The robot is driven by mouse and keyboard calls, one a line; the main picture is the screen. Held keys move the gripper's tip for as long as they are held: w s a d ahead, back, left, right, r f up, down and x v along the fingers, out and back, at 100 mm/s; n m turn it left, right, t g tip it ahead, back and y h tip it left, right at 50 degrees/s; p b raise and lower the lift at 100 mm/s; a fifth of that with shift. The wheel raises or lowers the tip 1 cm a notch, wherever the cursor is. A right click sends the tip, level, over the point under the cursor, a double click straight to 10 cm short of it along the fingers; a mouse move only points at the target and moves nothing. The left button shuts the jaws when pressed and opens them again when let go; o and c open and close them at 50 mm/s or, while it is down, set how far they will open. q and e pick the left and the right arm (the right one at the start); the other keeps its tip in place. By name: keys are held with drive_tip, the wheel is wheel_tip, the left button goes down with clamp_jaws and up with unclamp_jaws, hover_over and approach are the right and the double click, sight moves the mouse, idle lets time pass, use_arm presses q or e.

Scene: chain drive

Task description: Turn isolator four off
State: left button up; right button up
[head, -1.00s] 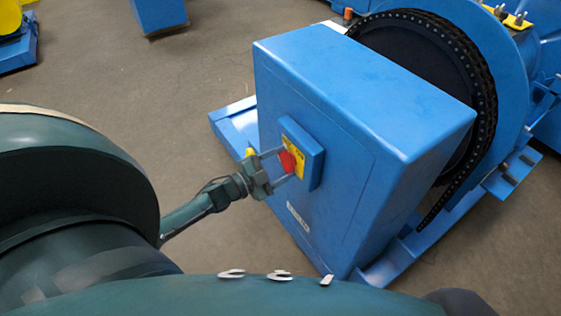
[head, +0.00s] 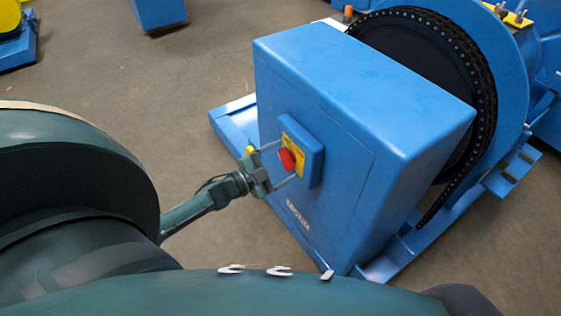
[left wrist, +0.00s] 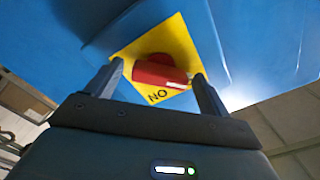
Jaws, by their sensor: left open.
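The isolator is a red rotary knob (head: 287,160) on a yellow plate (head: 300,166), set on a small blue box (head: 315,160) on the side of a large blue housing. In the left wrist view the red knob (left wrist: 158,73) has a white mark at its right end, and black letters show on the plate below it. My left gripper (head: 289,160) is open, one finger on each side of the knob. The left wrist view shows both fingers (left wrist: 157,72) with gaps to the knob. Whether the isolator's number is four cannot be read. My right gripper is not seen.
The blue housing (head: 350,85) stands on a blue base beside a large wheel with a black chain (head: 478,70). A label (head: 298,216) below the isolator is too small to read. Other blue machines stand at the back. Bare floor (head: 200,90) lies to the left.

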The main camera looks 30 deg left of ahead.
use_arm(q)
drive_tip(key=p+v, duration=0.1)
drive_tip(key=v, duration=1.2)
drive_tip(key=shift+s, duration=0.1)
